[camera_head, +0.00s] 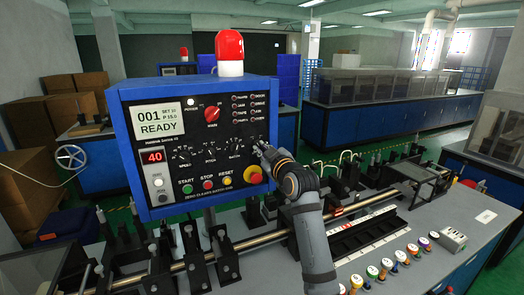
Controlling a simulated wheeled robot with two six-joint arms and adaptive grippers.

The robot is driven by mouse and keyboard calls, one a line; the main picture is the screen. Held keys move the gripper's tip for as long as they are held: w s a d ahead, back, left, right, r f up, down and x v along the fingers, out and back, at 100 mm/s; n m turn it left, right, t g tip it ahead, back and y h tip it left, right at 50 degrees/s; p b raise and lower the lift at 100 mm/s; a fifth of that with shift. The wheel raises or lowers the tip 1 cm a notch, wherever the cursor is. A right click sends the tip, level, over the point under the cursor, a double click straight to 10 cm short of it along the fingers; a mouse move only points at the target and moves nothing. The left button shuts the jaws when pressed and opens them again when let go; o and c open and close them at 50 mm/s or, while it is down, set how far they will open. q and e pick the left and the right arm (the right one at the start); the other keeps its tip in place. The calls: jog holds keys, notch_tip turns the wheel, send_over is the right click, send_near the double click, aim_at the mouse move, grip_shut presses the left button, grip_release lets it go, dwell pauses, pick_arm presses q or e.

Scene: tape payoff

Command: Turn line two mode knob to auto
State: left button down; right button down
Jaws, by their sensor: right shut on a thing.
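A blue control box (124,150) with a black face stands in the middle of the view. A row of black knobs runs across the face: a left knob (183,155), a middle knob (209,151) and a third knob (235,146). My right gripper (262,148) reaches the right end of this row from below. It is shut on a small knob there, which its fingers mostly hide. I cannot read that knob's label or pointing direction. A larger red rotary switch (212,114) sits higher on the face. My left gripper is out of view.
A red-and-yellow emergency stop (254,175) lies just under my right gripper, near the green start button (187,189) and red stop button (208,184). A red lamp (230,48) tops the box. A metal rod (260,240) and several spools lie on the bench.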

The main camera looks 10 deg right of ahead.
jog(key=c, duration=1.4)
grip_release()
jog(key=s+d, duration=0.2)
jog(key=s, duration=0.9)
jog(key=shift+s+d, duration=0.15)
jog(key=shift+s, duration=0.25)
